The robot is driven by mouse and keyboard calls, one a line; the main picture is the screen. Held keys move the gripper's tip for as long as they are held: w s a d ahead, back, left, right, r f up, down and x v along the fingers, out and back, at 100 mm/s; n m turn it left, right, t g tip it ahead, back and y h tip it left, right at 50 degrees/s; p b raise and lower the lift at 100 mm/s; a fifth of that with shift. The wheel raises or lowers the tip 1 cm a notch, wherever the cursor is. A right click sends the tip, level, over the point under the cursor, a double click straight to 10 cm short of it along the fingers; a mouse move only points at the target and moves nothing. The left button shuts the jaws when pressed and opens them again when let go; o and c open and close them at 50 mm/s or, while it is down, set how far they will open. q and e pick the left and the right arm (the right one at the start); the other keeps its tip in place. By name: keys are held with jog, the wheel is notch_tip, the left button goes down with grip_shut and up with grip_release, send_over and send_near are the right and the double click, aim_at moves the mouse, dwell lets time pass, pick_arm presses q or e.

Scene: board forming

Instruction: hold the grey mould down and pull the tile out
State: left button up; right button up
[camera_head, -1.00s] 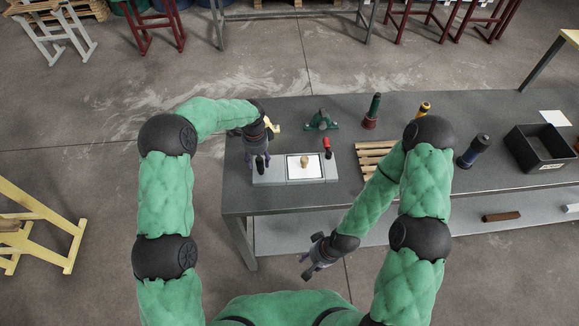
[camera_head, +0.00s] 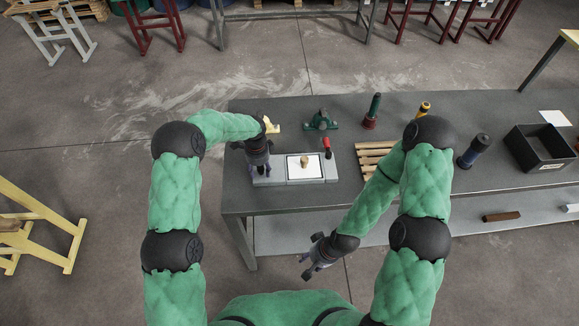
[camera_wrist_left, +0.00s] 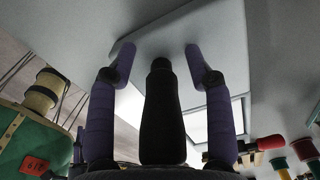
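The grey mould (camera_head: 331,168) lies on the near left of the dark table. A white tile (camera_head: 294,174) lies in its middle, with a small wooden knob (camera_head: 304,161) standing on it. My left gripper (camera_head: 260,172) is over the mould's left end, fingers pointing down. In the left wrist view its purple fingers (camera_wrist_left: 158,62) are spread, with light grey surface beyond the tips. A dark rod-like shape (camera_wrist_left: 160,115) stands between them, clear of both; I cannot tell what it belongs to. Contact with the mould cannot be told. My right gripper (camera_head: 312,267) hangs before the table's front edge, its fingers unclear.
A red-handled piece (camera_head: 326,145) stands at the mould's back right edge. A green tool (camera_head: 321,121) and a yellow piece (camera_head: 271,125) are behind the mould. A wooden pallet (camera_head: 373,157) lies to the right, a black bin (camera_head: 537,148) further right.

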pick_arm(q)
grip_shut()
dwell(1.0)
